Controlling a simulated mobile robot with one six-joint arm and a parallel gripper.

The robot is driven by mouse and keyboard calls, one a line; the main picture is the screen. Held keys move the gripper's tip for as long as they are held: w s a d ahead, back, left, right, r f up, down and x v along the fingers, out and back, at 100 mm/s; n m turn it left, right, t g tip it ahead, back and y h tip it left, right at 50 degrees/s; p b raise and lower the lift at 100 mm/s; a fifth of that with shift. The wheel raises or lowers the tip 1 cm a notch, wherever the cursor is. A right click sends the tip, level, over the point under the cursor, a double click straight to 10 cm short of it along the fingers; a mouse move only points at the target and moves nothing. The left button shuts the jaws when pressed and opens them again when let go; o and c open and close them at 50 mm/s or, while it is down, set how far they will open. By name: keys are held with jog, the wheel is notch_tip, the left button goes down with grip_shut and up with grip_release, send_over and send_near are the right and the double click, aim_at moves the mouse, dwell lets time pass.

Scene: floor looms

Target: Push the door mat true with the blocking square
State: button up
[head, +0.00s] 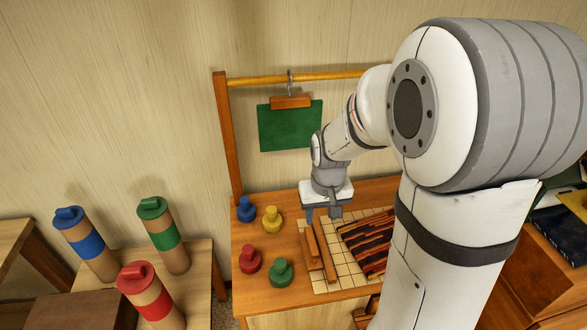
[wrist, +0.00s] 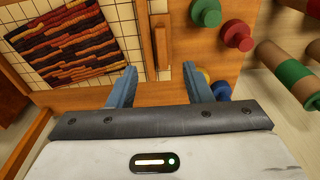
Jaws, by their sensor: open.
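The door mat (head: 366,241), striped in dark red, orange and black, lies on a pale gridded board. It also shows in the wrist view (wrist: 66,46), with its rows slanted against the grid lines. The wooden blocking square (head: 325,250) lies on the board just left of the mat in the head view. In the wrist view its brown bar with a raised grip (wrist: 160,50) stands right of the mat, with a gap between. My gripper (head: 322,213) is open and empty at the bar's far end; in the wrist view its fingers (wrist: 160,85) point along either side of the bar. Their height above it is unclear.
Blue (head: 246,209), yellow (head: 272,219), red (head: 250,260) and green (head: 281,272) knobs stand left of the board. A green card (head: 290,126) hangs from the rail (head: 300,77) behind. Several capped tubes (head: 165,235) stand on a lower table at left.

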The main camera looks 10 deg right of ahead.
jog(key=g+p, duration=0.1)
jog(key=p, duration=0.3)
send_over(312, 240)
notch_tip(312, 240, down, 11)
jog(key=shift+a+r, duration=0.1)
jog(key=shift+f+b, duration=2.3)
jog(key=shift+f, duration=1.65)
grip_shut()
jog(key=shift+d+b, duration=1.3)
jog(key=shift+d, duration=6.2)
